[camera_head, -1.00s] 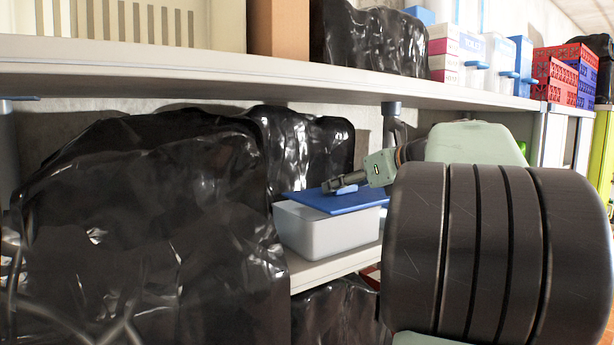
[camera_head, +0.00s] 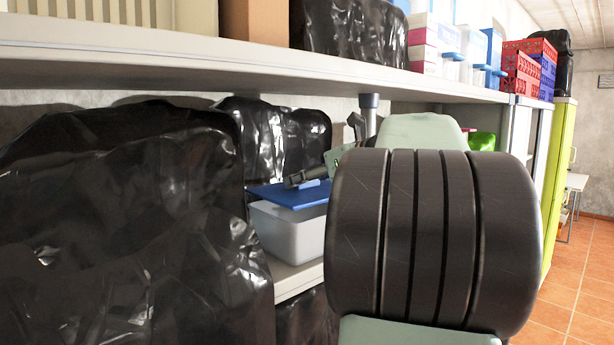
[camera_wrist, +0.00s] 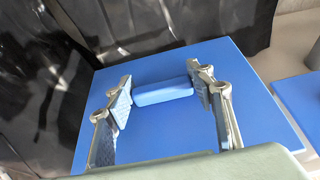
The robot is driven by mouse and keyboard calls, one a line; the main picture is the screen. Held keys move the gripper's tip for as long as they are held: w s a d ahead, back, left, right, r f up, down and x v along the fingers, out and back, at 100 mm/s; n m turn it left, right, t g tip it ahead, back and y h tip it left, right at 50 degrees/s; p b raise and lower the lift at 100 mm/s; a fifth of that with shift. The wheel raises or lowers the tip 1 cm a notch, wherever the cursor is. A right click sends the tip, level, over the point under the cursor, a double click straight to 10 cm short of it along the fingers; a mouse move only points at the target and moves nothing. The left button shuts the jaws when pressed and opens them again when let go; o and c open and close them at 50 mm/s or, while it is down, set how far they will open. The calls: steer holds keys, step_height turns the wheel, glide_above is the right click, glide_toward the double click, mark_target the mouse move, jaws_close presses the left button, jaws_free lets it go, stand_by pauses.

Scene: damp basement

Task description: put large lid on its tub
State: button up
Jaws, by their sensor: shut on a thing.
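The large blue lid (camera_head: 268,193) is a flat rectangular plate with a raised bar handle, which shows in the wrist view (camera_wrist: 163,93). My gripper (camera_head: 306,182) is shut on this handle, with one finger at each end of it. The pale grey-white tub (camera_head: 290,236) stands on the lower shelf, directly under the lid. The lid covers most of the tub's top. I cannot tell whether it rests on the rim or hovers just above it. In the wrist view the lid hides the tub. My own arm hides the tub's right side in the head view.
Black plastic bags (camera_head: 120,220) crowd the lower shelf (camera_head: 298,280) on the left and behind the tub. The upper shelf (camera_head: 230,62) runs close above. Another blue flat thing (camera_wrist: 300,103) lies right of the lid in the wrist view.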

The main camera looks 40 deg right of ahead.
mark_target(314, 190)
steer(key=shift+f, duration=0.3)
steer(key=shift+f+b, duration=0.75)
steer(key=shift+f, duration=0.2)
steer(key=shift+f, duration=0.3)
stand_by(0.4)
steer(key=o, duration=1.3)
